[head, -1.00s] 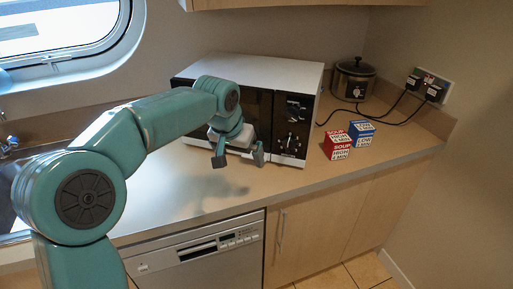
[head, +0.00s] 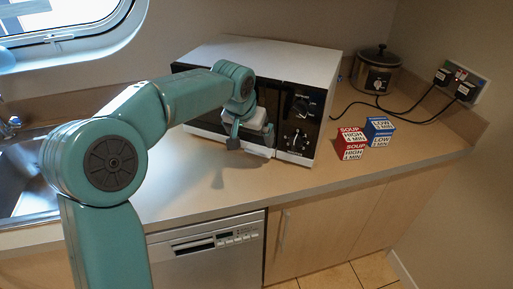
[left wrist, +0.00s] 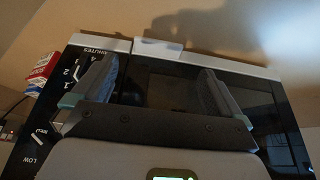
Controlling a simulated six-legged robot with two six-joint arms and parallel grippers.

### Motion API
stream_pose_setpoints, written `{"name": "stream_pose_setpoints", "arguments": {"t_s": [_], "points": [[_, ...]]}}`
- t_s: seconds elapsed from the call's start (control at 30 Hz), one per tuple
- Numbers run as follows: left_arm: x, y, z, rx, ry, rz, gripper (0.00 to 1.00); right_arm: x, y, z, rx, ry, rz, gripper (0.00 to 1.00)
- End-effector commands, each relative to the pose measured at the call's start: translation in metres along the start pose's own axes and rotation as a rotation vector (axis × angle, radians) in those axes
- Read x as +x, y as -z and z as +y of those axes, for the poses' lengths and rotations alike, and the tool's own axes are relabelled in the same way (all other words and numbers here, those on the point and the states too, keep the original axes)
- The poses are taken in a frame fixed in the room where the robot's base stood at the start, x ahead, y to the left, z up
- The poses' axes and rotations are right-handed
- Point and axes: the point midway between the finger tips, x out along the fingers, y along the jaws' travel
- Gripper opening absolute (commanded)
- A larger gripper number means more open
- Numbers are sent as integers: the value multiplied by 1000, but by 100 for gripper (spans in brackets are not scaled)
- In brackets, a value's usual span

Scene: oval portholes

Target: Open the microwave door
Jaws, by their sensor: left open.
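The microwave (head: 300,65) stands on the counter with a white top and a black front. Its door looks shut, and the control panel with dials (head: 299,125) is at the front's right end. My left gripper (head: 251,141) is open and empty in front of the door, just left of the panel, and partly covers the door. In the left wrist view the microwave front (left wrist: 165,85) appears inverted between my spread fingers (left wrist: 163,88), with the panel at left and a pale trim strip along the upper edge. I cannot tell whether the fingers touch the door. My right gripper is not in view.
A sink (head: 25,175) is at left. The counter front (head: 205,190) below the gripper is clear.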

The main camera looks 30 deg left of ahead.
Motion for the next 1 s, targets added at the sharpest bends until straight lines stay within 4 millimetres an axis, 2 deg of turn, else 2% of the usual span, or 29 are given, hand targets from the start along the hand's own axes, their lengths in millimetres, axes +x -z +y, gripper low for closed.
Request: {"name": "stream_pose_setpoints", "arguments": {"t_s": [0.1, 0.33, 0.5, 0.77, 0.8, 0.97, 1.0], "points": [[30, 0, 0, 0, 0, -5, 100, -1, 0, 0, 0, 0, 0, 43], [70, 2, 0, 0, 0, -2, 100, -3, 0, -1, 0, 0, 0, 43], [83, 4, 1, 1, 0, 0, 100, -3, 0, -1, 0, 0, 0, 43], [85, 5, 1, 0, 0, 0, 100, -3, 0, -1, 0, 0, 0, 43], [85, 5, 1, 0, 0, 0, 94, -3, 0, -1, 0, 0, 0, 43], [84, 5, 1, 0, 0, 0, 41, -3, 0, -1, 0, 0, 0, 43], [84, 5, 1, 0, 0, 0, 35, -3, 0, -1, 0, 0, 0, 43]]}}
